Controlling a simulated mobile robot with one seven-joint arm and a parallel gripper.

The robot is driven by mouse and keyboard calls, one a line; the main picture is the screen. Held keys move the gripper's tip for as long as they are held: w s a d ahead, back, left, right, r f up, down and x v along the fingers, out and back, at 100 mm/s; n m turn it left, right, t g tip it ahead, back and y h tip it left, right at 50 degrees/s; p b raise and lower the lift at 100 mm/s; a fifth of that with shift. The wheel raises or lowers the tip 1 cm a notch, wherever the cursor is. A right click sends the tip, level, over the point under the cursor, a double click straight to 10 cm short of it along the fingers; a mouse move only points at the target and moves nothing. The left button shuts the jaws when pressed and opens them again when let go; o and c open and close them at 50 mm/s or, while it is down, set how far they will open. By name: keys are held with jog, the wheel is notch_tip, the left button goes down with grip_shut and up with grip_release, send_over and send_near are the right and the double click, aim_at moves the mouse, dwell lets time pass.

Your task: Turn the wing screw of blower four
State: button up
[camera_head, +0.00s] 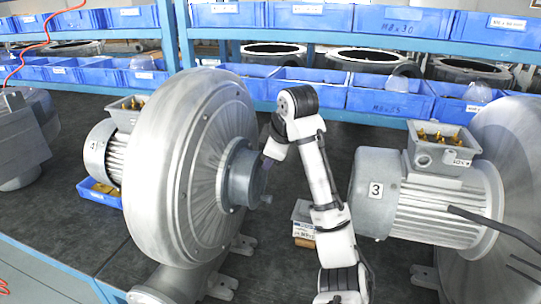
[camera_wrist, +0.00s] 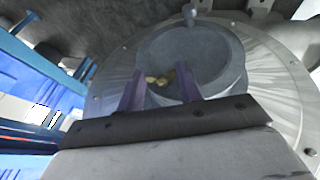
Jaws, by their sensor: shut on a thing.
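Blower four (camera_head: 190,165) is the large grey round housing at left in the head view, with its labelled motor (camera_head: 97,150) behind it. A grey round port (camera_head: 240,182) sticks out from its face; it fills the upper middle of the wrist view (camera_wrist: 215,55). My gripper (camera_head: 268,158) is at this port, its fingertips partly hidden in the head view. In the wrist view my gripper (camera_wrist: 160,85) has its two purplish fingers around a small brass-coloured wing screw (camera_wrist: 158,79) at the port. The fingers hide part of the screw.
Blower three (camera_head: 425,195) stands to the right, with a terminal box on top. Blue bins (camera_head: 390,97) line the shelf behind. A small box (camera_head: 303,222) lies on the dark bench between the blowers, beside my arm. Another grey machine (camera_head: 20,145) is at far left.

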jog(key=shift+f, duration=0.15)
jog(key=o, duration=1)
jog(key=shift+d, duration=0.1)
jog(key=b+v, duration=0.2)
jog(key=v, duration=1.1)
jog(key=shift+s+r, duration=0.2)
jog(key=shift+r, duration=0.2)
